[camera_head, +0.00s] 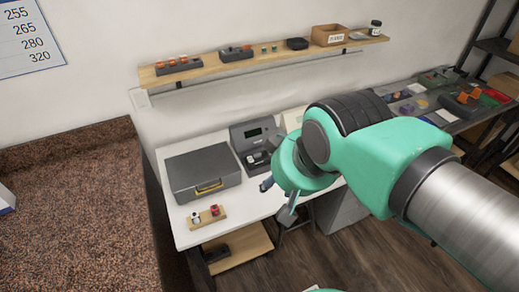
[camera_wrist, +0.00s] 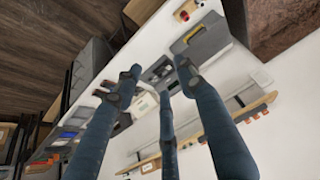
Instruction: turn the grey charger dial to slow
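The grey charger (camera_head: 250,133) stands on the white table, with a small dark screen on its sloped face. Lighter parts show on its lower front, but I cannot pick out the dial or its setting. My gripper (camera_head: 278,197) is in front of the charger and to its right, above the table's front edge, partly hidden by my wrist. In the wrist view, the fingers of my gripper (camera_wrist: 160,82) are spread apart with nothing between them. The charger (camera_wrist: 158,70) shows beyond the fingertips, small and partly covered; the gripper does not touch it.
A grey case (camera_head: 203,172) with a yellow handle sits left of the charger. A small wooden block (camera_head: 207,217) with white and red pieces lies in front. A loaded wall shelf (camera_head: 215,68) runs above. A speckled counter (camera_head: 70,210) is at left. A cluttered dark bench stands right.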

